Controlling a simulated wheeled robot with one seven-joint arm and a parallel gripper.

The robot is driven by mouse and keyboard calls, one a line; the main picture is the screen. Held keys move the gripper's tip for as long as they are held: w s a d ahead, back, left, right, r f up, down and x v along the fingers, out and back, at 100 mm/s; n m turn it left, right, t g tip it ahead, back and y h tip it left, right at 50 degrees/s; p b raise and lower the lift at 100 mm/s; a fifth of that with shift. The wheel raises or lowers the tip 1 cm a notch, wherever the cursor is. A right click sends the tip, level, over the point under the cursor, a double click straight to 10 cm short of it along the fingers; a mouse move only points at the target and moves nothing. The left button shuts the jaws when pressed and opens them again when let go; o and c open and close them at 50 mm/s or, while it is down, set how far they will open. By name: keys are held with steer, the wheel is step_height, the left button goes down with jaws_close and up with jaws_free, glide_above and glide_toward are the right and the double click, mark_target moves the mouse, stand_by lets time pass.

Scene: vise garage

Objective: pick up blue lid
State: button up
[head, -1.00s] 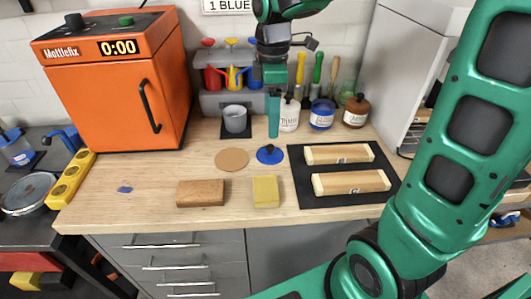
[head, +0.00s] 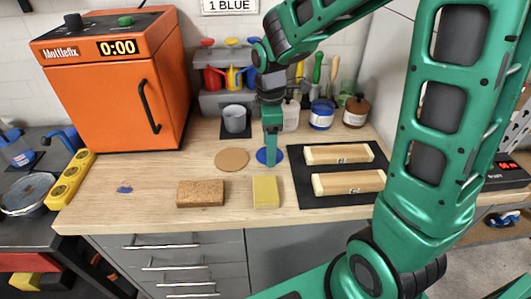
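The blue lid (head: 261,156) is a flat blue disc lying on the wooden workbench, between a round cork mat and a black mat. My gripper (head: 271,164) points straight down over the lid in the head view. Its green fingers cover the lid's middle and knob. I cannot tell whether the fingers touch the knob or how far apart they are.
A cork mat (head: 231,159) lies left of the lid and a yellow sponge (head: 265,192) in front. A black mat (head: 340,197) with two wooden bars lies right. Behind stand a grey cup (head: 235,120), a blue jar (head: 321,115) and a brown jar (head: 356,111). An orange oven (head: 103,95) stands left.

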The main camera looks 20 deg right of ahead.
steer(key=shift+c, duration=0.6)
steer(key=c, duration=1)
steer(key=shift+c, duration=0.2)
